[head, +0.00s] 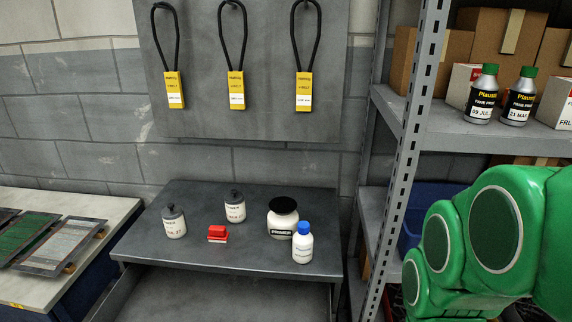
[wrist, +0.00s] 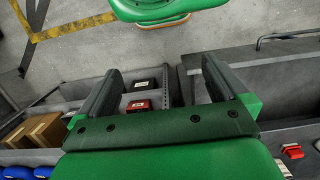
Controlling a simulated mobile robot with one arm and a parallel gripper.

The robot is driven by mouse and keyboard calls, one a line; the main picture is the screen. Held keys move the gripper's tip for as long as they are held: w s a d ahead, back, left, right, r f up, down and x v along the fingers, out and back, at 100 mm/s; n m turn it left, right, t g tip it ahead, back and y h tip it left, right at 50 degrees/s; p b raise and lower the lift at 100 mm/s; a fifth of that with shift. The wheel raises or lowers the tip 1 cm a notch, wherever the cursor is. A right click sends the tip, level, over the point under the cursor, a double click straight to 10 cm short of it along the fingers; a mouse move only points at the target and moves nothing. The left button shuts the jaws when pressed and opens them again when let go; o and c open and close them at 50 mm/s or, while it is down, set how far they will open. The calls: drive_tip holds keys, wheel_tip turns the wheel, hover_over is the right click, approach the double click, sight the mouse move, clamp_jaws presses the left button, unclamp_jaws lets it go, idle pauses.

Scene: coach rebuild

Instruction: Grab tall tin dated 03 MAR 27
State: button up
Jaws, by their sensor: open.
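Two dark tins with green caps stand upright on the right-hand shelf in the head view. The left tin (head: 481,97) has a white label reading 09 JUL, and the right tin (head: 518,99) one that seems to read 21 MAR; the years are not clear. I cannot make out a tin dated 03 MAR 27. On the grey table, a left grey-topped container (head: 174,223) and a right one (head: 235,207) carry reddish print, too small to read fully. My gripper (wrist: 160,70) is open and empty in the wrist view, apart from all of these.
A white bottle with blue cap (head: 302,244), a black-lidded jar (head: 282,220) and a red object (head: 217,234) share the table (head: 190,254). Cardboard boxes (head: 490,38) stand behind the tins. The metal shelf post (head: 412,120) is left of them. Yellow tags (head: 174,89) hang on the wall panel.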

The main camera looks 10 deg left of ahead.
drive_tip(key=w+a+r+t, duration=0.1)
drive_tip(key=w+a+t, duration=0.35)
drive_tip(key=w, duration=1.35)
drive_tip(key=w+a+r+t+y, duration=0.1)
drive_tip(key=w+a+t, duration=0.35)
drive_tip(key=w, duration=1.25)
drive_tip(key=w+a+r+t, duration=0.1)
drive_tip(key=w+a+t, duration=0.3)
drive_tip(key=w, duration=1.4)
drive_tip(key=n+y, duration=0.7)
approach(240, 199)
drive_tip(key=w+d+r, duration=0.3)
drive_tip(key=w+d, duration=0.1)
drive_tip(key=w, duration=0.4)
drive_tip(key=s+a+f+n+g, duration=0.1)
drive_tip(key=a, duration=0.1)
drive_tip(key=s+a+f+n+g+y, duration=0.1)
drive_tip(key=a+f, duration=0.1)
drive_tip(key=s+a+f+n+y, duration=0.1)
drive_tip(key=shift+a+f+g, duration=0.3)
drive_tip(key=shift+a+g, duration=0.1)
drive_tip(key=shift+a+f+y, duration=0.2)
drive_tip(key=shift+a+y, duration=0.1)
drive_tip(key=shift+x, duration=3.65)
